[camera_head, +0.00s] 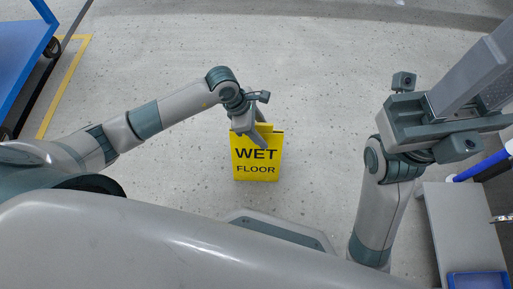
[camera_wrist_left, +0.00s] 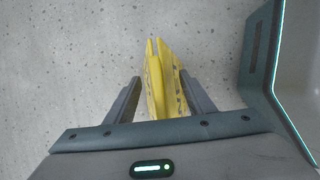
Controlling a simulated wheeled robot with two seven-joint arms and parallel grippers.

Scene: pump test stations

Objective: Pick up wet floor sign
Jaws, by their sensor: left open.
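The yellow wet floor sign (camera_head: 257,160) stands upright on the floor at the centre of the head view, its front reading "WET FLOOR". My left gripper (camera_head: 250,122) is at its top edge. In the left wrist view, the top of the sign (camera_wrist_left: 158,82) shows as two yellow panels close together, between the two dark fingers of my left gripper (camera_wrist_left: 161,92). The fingers are open, with a gap to the sign on each side. My right arm is raised at the right of the head view, away from the sign; its finger state is unclear.
A blue cart (camera_head: 20,50) stands at the upper left beside a yellow floor line (camera_head: 65,85). A grey bench (camera_head: 455,225) with a blue tray (camera_head: 478,280) is at the lower right. The grey floor around the sign is clear.

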